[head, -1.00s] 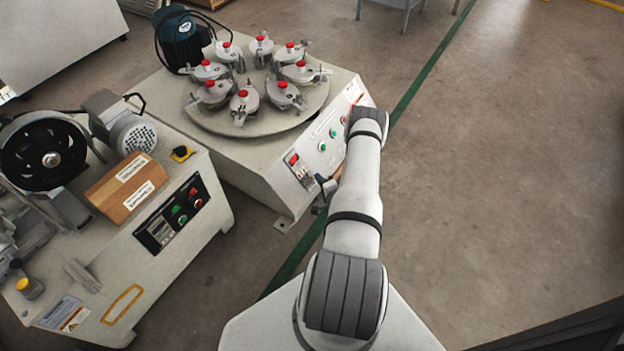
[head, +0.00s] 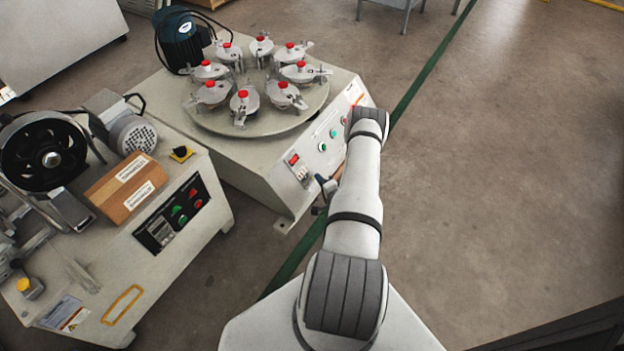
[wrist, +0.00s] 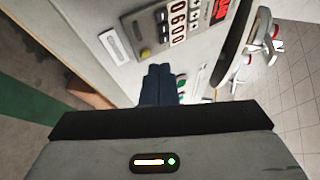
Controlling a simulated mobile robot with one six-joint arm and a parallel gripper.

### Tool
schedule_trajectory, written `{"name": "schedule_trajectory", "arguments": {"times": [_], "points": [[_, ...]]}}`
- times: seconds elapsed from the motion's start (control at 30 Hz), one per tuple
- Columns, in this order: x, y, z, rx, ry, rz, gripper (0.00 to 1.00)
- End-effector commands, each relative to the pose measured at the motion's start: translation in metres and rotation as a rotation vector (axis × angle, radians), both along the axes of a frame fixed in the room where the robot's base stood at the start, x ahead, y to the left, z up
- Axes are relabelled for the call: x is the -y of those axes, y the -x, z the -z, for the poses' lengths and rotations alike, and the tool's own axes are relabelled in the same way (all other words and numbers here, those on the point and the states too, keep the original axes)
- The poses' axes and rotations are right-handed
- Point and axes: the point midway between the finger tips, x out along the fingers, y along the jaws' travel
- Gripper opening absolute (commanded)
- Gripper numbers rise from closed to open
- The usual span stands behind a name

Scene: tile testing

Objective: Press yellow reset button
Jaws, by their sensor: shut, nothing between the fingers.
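A small dull-yellow button (wrist: 145,53) is on the light control panel in the wrist view, beside the keypad with a red display. My gripper (wrist: 160,68) is shut and empty, its dark blue fingertips just below and right of the button in that view. I cannot tell whether they touch the panel; a gap seems to show between tip and button. In the head view my gripper (head: 322,181) is at the front face of the turntable machine (head: 262,176), below the red display (head: 293,158). The yellow button cannot be made out there.
Green buttons (head: 322,146) sit right of the display on the same face. The turntable (head: 215,118) carries several red-knobbed metal pots. The floor at right (head: 500,170) is open.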

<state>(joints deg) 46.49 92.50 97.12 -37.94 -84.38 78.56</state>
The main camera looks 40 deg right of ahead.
Motion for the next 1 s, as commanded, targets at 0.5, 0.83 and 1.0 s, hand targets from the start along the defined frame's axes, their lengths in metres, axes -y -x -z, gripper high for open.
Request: {"name": "schedule_trajectory", "arguments": {"times": [0.5,0.83,1.0], "points": [[-0.0001,0.0000,0.0000,0.000,0.000,0.000,0.00],[-0.0022,-0.0055,0.0058,0.000,0.000,-0.001,0.00],[-0.0026,-0.0070,0.0054,0.000,0.000,0.000,0.00]]}}
